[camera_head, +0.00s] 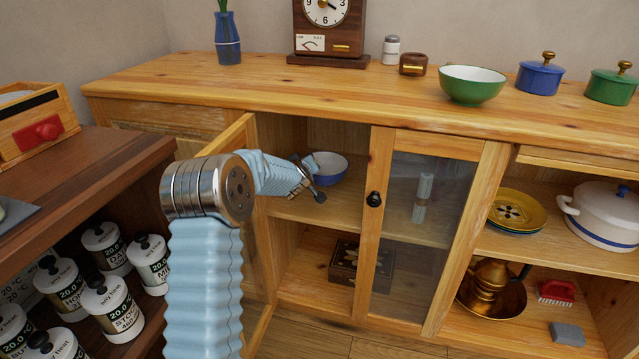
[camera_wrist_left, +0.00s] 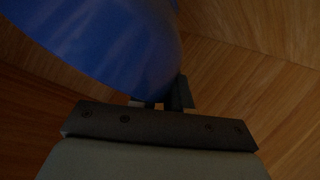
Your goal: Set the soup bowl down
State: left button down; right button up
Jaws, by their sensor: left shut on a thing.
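The soup bowl (camera_head: 331,166), blue outside and white inside, is inside the open left section of the wooden cabinet, at the upper shelf (camera_head: 300,207). My left gripper (camera_head: 314,186) reaches in through the open door and is shut on the bowl's near left side. In the left wrist view the blue bowl (camera_wrist_left: 115,45) fills the upper left, and the left gripper (camera_wrist_left: 160,103) meets its edge. Whether the bowl's base touches the shelf cannot be told. My right gripper is not in view.
A glass door (camera_head: 425,200) closes the section to the right. A patterned box (camera_head: 360,268) sits on the lower shelf. A green bowl (camera_head: 471,88) stands on the cabinet top. The upper shelf beside the bowl looks free.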

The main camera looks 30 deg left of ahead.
pick_arm(q)
jog(key=shift+f+b, duration=0.45)
jog(key=shift+f, duration=1.85)
jog(key=shift+f, duration=0.1)
jog(key=c, duration=1.1)
grip_release()
jog(key=v, duration=1.2)
